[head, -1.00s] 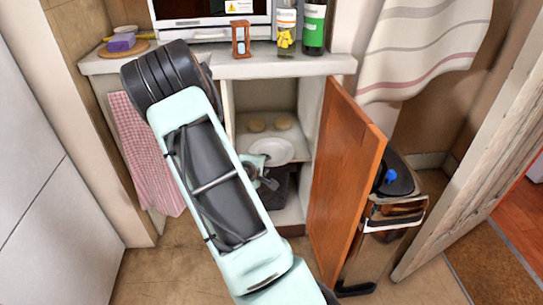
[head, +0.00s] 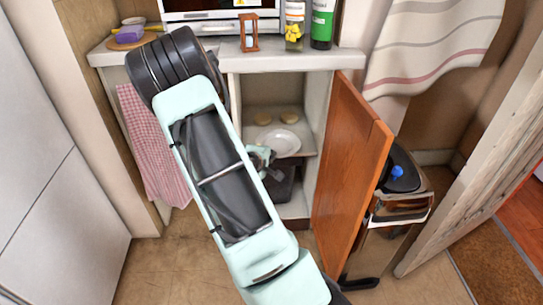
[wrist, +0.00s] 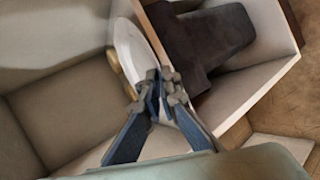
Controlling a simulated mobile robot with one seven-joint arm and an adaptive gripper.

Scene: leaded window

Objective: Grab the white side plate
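The white side plate (head: 283,143) is in the open cupboard under the counter, at the shelf's front. In the wrist view the plate (wrist: 130,42) shows at a steep slant, and its near rim runs in between my fingertips. My gripper (wrist: 162,86) has its fingers drawn close together and looks shut on that rim. In the head view my gripper (head: 268,164) is at the plate's lower left, partly hidden by my forearm. I cannot tell whether the plate still touches the shelf.
Two round tan items (head: 289,118) sit behind the plate. A dark object (head: 284,188) stands in the compartment below. The open orange-brown door (head: 346,165) bounds the right side, with a bin (head: 401,190) beyond it. The counter edge (head: 290,62) is above.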

